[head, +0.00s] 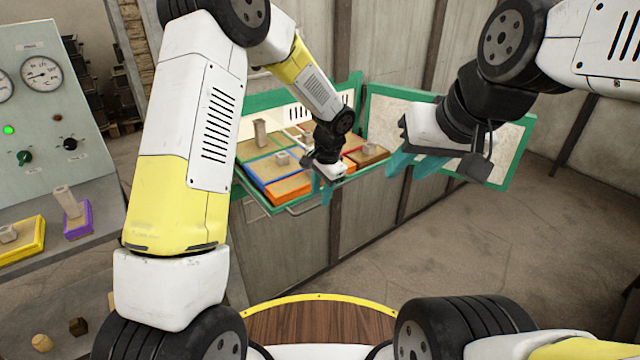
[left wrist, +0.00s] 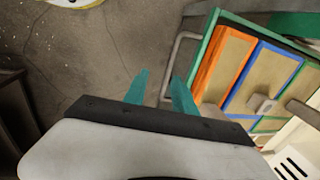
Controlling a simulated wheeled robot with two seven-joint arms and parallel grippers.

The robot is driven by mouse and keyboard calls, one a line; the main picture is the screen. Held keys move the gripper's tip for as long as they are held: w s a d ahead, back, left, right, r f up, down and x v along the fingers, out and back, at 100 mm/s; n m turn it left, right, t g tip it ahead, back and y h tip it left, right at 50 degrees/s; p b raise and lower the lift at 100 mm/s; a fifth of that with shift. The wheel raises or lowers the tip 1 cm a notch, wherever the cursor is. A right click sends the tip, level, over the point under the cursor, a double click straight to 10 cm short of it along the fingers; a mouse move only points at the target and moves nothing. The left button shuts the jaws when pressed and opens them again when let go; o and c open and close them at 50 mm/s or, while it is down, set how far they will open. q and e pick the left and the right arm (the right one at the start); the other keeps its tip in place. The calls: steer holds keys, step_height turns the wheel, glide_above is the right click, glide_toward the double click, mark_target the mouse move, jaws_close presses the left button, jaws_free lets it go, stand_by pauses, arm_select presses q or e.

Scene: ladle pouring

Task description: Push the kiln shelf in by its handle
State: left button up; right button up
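The kiln shelf (head: 262,205) has a green rim and sticks out of the kiln's front, carrying several coloured moulds. Its metal bar handle (head: 300,209) is on the near edge; the handle also shows in the left wrist view (left wrist: 176,50). My left gripper (head: 321,192) is over the shelf's front edge by the handle's right end. In the left wrist view its teal fingers (left wrist: 158,80) are apart, and the bar passes close to the right finger; contact is unclear. My right gripper (head: 415,162) is raised in front of the open door, holding nothing visible; its finger gap is unclear.
The green-framed kiln door (head: 490,135) stands open on the right. A control panel (head: 45,110) with gauges and a bench with a yellow mould (head: 22,250) and a purple mould (head: 78,222) are on the left. The floor (head: 480,240) at right is clear.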

arm_select(q)
steer(key=shift+s+d+r, duration=0.1)
steer(key=shift+s+r, duration=0.1)
steer(key=shift+r, duration=0.9)
steer(key=shift+s+d+r, duration=0.1)
steer(key=shift+s+r, duration=0.05)
steer(key=shift+r, duration=0.9)
steer(key=shift+f, duration=0.1)
